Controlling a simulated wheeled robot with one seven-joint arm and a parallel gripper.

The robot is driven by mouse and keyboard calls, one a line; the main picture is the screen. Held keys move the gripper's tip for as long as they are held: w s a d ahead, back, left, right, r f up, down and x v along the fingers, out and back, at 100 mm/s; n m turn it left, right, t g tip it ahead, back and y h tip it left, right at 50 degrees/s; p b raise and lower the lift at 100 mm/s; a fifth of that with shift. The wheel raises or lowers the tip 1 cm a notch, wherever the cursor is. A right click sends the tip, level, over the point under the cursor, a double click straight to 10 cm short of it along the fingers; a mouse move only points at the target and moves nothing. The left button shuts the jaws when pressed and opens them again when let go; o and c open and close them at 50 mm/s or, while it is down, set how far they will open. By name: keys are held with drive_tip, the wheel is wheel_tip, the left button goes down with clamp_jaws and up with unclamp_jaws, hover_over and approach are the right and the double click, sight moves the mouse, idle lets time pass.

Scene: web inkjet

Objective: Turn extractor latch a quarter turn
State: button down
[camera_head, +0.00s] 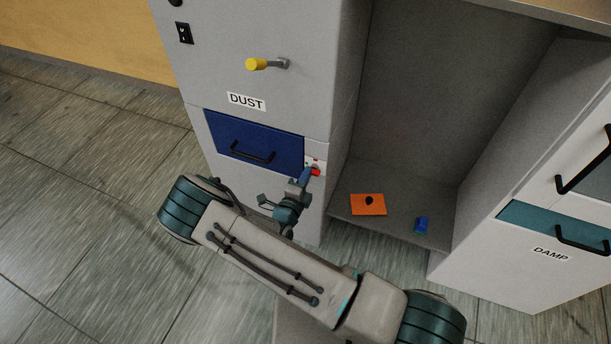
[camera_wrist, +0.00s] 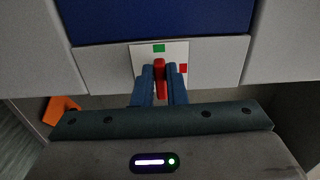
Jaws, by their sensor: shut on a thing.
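The extractor latch is a small red handle (camera_wrist: 160,74) on a white plate (camera_wrist: 145,50) below the blue drawer, and it points up and down in the wrist view. The plate has a green mark (camera_wrist: 159,48) above the handle and a red mark (camera_wrist: 183,68) to its right. My gripper (camera_wrist: 160,78) is shut on the red handle, with one blue finger on each side. In the head view my gripper (camera_head: 305,178) reaches the plate at the right of the drawer. Part of the handle is hidden between the fingers.
The blue drawer (camera_head: 225,138) with a black handle sits under the DUST label (camera_head: 246,101). A yellow-knobbed lever (camera_head: 257,64) sticks out above. In the open bay at right, an orange card (camera_head: 360,208) and a blue cylinder (camera_head: 421,225) lie on the floor panel. The DAMP cabinet (camera_head: 490,255) stands further right.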

drive_tip(key=c, duration=1.5)
unclamp_jaws()
drive_tip(key=shift+o, duration=0.2)
drive_tip(key=shift+s, duration=0.15)
drive_tip(key=v, duration=1.3)
drive_tip(key=shift+s+a, duration=0.15)
drive_tip(key=shift+s, duration=0.15)
